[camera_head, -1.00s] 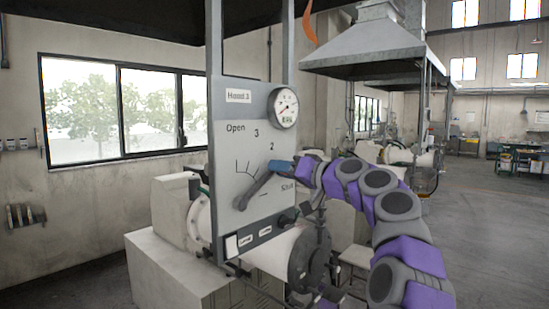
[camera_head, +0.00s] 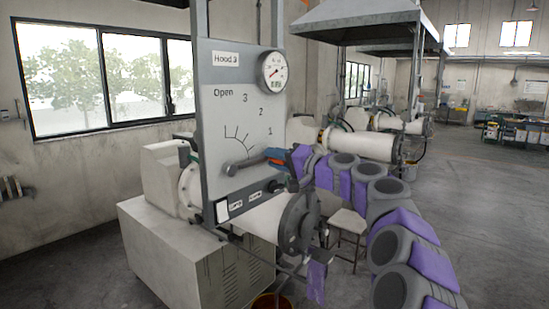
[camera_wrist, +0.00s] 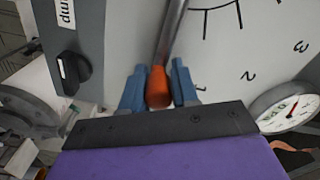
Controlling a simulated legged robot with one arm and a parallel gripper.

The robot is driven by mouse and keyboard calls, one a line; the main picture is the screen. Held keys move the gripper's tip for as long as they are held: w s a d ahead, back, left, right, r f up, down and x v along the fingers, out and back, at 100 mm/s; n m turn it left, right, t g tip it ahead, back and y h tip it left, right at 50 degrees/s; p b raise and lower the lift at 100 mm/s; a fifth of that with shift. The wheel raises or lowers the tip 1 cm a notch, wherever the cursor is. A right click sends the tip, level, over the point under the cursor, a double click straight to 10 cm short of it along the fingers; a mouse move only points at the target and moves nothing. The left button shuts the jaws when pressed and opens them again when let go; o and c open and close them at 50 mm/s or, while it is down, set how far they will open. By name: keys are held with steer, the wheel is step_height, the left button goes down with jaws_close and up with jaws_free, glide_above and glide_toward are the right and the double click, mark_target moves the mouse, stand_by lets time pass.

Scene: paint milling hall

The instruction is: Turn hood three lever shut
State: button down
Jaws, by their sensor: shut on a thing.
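The grey Hood.3 panel (camera_head: 218,120) stands upright in the head view, marked Open, 3, 2 and 1 down its dial. Its metal lever (camera_head: 245,165) points right and slightly up from its pivot, below the 1 mark. No Shut mark can be read; the lever's end and my gripper cover that area. My gripper (camera_head: 276,156) is at the lever's outer end. In the wrist view the blue fingers of my gripper (camera_wrist: 158,78) are shut on the lever's orange handle (camera_wrist: 157,90), with the metal rod (camera_wrist: 174,32) running on between them.
A round gauge (camera_head: 273,72) sits at the panel's upper right corner. A black knob (camera_wrist: 70,74) is close beside the lever in the wrist view. The white mill (camera_head: 270,222) lies below the panel, with a stool (camera_head: 347,222) to its right. Open floor lies at right.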

steer(key=shift+w+f, duration=0.1)
steer(key=shift+f, duration=0.55)
steer(key=c, duration=1.2)
jaws_free()
steer(key=shift+c, duration=0.2)
steer(key=o, duration=0.3)
steer(key=shift+d, duration=0.1)
steer(key=shift+o, duration=0.2)
steer(key=shift+r, duration=0.2)
steer(key=shift+r, duration=0.1)
steer(key=b+v, duration=0.1)
steer(key=v, duration=1.6)
steer(key=shift+d+b, duration=0.25)
steer(key=shift+b, duration=0.1)
